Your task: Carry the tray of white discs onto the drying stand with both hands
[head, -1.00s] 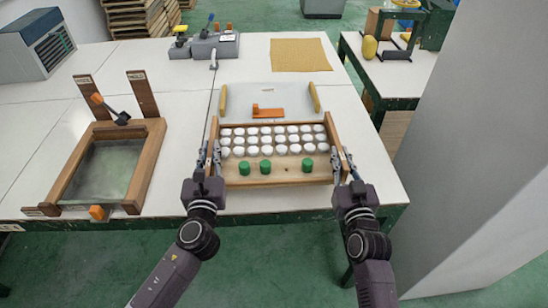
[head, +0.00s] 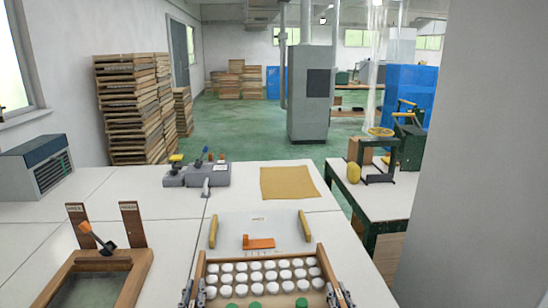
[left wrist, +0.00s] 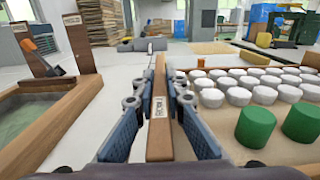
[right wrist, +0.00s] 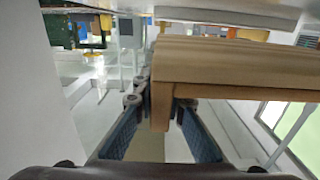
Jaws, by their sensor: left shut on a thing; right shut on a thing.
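The wooden tray (head: 327,270) of white discs (head: 264,277) is at the bottom centre of the head view, its near part cut off. Green knobs stand in its near part and show in the left wrist view (left wrist: 256,126). My left gripper (head: 189,292) is shut on the tray's left rail (left wrist: 160,138). My right gripper (head: 340,294) is shut on its right rail, seen close in the right wrist view (right wrist: 160,105). I cannot tell whether the tray touches the table. A pale labelled plate with two yellow side bars (head: 303,224) lies behind it; whether this is the drying stand is unclear.
A wooden frame with a greenish panel (head: 139,280) and two uprights stands left of the tray. An orange piece (head: 259,242) sits on the plate. Grey equipment (head: 197,176) and a tan mat (head: 288,183) lie farther back. A side table (head: 390,195) and grey wall (head: 470,150) are right.

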